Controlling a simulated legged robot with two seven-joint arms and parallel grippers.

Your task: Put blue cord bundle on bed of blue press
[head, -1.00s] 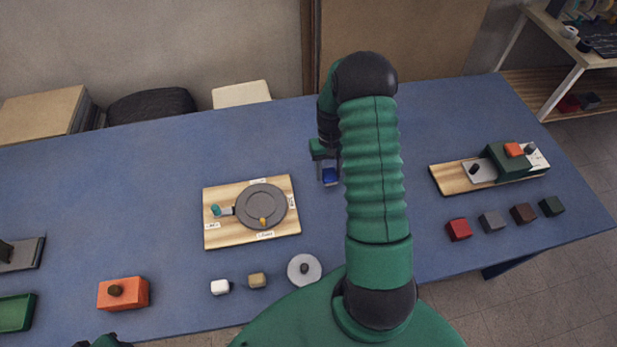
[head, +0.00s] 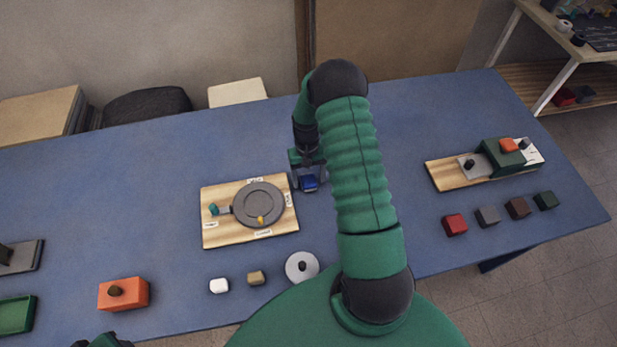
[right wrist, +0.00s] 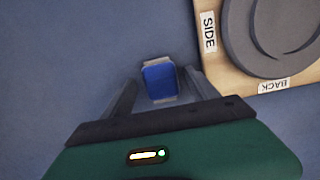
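A small blue block (head: 309,183) with pale grey ends, which looks like the blue cord bundle, sits between the fingers of my right gripper (head: 309,178). In the right wrist view the blue block (right wrist: 160,80) lies between the fingertips. It travels with the gripper, so the fingers appear shut on it. Its height above the table is unclear. A wooden board (head: 215,238) with a round grey plate (head: 257,203) is just left of the gripper. No clearly blue press shows. My left gripper is not clearly visible; only a dark green part shows at the bottom left edge.
At right, a second wooden board (head: 441,176) carries a green block (head: 499,156) with an orange top. Red, grey, brown and dark green blocks stand before it. An orange box (head: 123,294), small blocks and a white disc (head: 302,267) lie along the front. The back of the blue table is clear.

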